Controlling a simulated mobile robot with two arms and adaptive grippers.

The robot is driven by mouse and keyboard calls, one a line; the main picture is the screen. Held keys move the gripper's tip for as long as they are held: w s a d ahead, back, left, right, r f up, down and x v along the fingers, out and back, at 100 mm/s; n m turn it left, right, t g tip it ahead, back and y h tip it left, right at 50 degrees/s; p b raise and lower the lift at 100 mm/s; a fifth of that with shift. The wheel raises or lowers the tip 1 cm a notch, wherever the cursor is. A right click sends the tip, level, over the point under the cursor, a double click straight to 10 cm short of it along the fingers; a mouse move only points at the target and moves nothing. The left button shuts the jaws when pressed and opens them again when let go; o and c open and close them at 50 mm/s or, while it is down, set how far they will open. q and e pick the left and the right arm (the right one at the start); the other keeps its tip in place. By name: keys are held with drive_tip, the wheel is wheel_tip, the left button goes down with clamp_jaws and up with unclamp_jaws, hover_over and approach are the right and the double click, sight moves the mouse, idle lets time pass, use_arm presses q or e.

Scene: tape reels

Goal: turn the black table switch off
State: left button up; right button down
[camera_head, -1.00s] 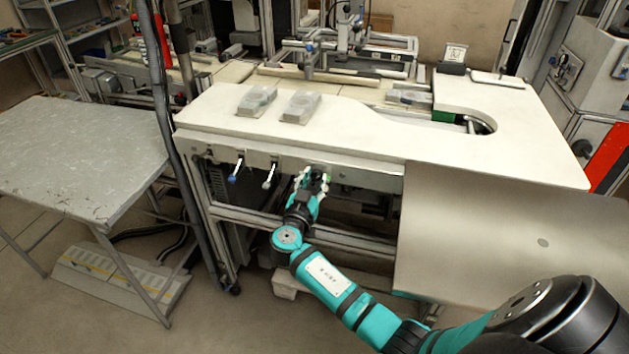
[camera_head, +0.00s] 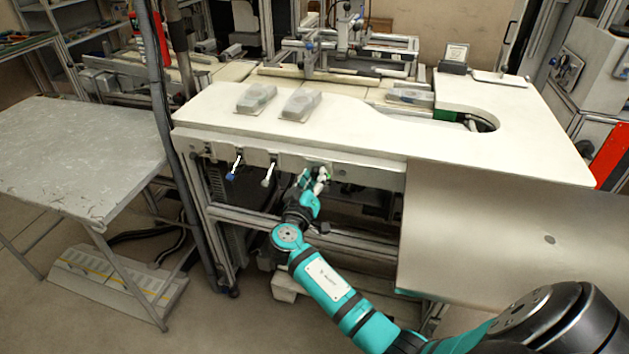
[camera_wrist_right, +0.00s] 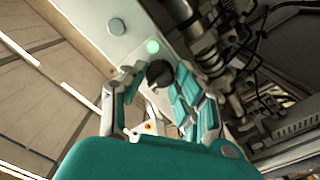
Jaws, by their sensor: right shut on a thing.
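The black switch (camera_wrist_right: 160,73) is a round dark knob on the pale front panel under the white tabletop. It shows between the fingertips of my right gripper in the right wrist view. My right gripper (camera_head: 315,180) is at the panel below the table's front edge, its fingers (camera_wrist_right: 152,88) closed in on the knob from both sides. In the head view the gripper hides the switch. My left gripper is not in view.
A lit green lamp (camera_wrist_right: 152,46) sits beside the knob. Two hanging levers, one blue-tipped (camera_head: 232,172) and one white (camera_head: 267,177), are to the left. The white table (camera_head: 350,140) overhangs the panel. A grey side table (camera_head: 75,160) stands at the left.

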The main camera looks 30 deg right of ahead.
drive_tip(key=n, duration=0.3)
drive_tip(key=shift+n, duration=0.3)
drive_tip(key=shift+n+p, duration=0.35)
drive_tip(key=shift+n, duration=1.15)
drive_tip(key=c, duration=1)
unclamp_jaws()
drive_tip(key=v, duration=1.2)
